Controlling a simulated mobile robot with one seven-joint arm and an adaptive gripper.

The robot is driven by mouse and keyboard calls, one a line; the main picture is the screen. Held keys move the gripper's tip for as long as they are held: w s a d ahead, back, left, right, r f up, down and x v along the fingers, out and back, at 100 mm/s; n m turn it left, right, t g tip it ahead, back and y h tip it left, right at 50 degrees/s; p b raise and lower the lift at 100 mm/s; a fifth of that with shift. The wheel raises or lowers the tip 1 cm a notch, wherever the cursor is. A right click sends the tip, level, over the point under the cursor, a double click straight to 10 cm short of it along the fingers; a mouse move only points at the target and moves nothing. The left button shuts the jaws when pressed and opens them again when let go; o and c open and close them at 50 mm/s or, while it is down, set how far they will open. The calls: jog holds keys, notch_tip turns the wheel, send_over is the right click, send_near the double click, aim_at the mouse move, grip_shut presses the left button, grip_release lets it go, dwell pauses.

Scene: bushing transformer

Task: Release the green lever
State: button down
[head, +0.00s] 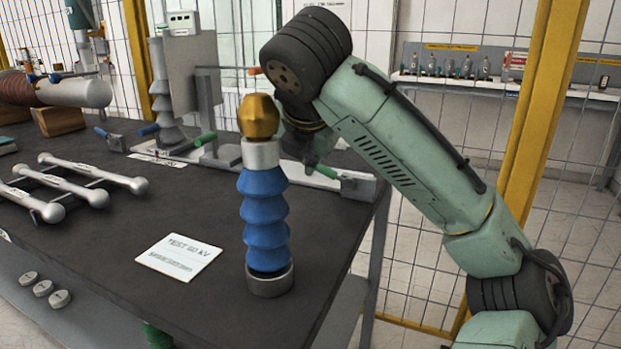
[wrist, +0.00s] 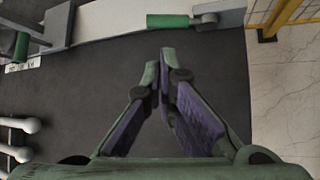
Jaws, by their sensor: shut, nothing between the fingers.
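A green lever handle (head: 326,171) sits on a grey clamp on the right part of the fixture's rail. It shows at the top of the wrist view (wrist: 167,21), lying sideways, beyond my fingertips. A second green handle (head: 205,138) is farther left, and it shows at the left edge of the wrist view (wrist: 22,45). My gripper (wrist: 165,58) is shut and empty, its fingertips together over the dark tabletop, apart from both handles.
The bushing stands upright on the dark table (head: 120,255), close to my arm. A white card (head: 178,256) and silver rods (head: 95,172) lie to its left. An upright grey plate (head: 194,82) stands behind. A yellow post (head: 530,130) and mesh fence are at right.

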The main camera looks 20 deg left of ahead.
aim_at(333, 175)
jog(key=x, duration=1)
jog(key=shift+w, duration=0.15)
